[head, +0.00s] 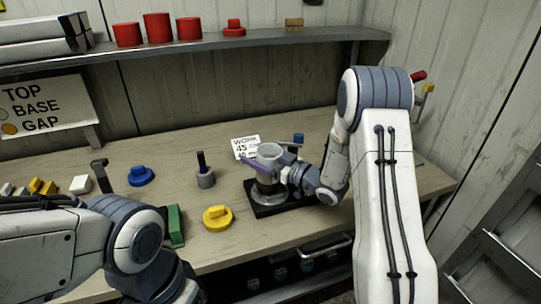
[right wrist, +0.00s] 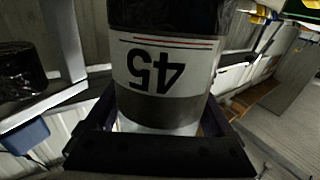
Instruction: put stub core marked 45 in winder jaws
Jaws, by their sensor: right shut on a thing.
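The stub core (right wrist: 160,75) fills the middle of the right wrist view; its white label reads 45, upside down there. My right gripper (right wrist: 160,135) is shut on it. In the head view a grey, hollow-topped cylinder (head: 270,152), apparently this core, stands upright over the winder (head: 267,190), a grey round body on a black base. Whether the core sits in the winder jaws or just above them cannot be told; my gripper and a purple bar (head: 252,164) cover the join. My left arm shows at lower left, but its gripper is out of view.
A yellow knobbed piece (head: 217,217), a grey piece with a dark post (head: 205,178), a blue piece (head: 141,176) and a green block (head: 176,226) stand left of the winder. A card (head: 246,146) stands behind it. A shelf (head: 220,42) runs above the bench.

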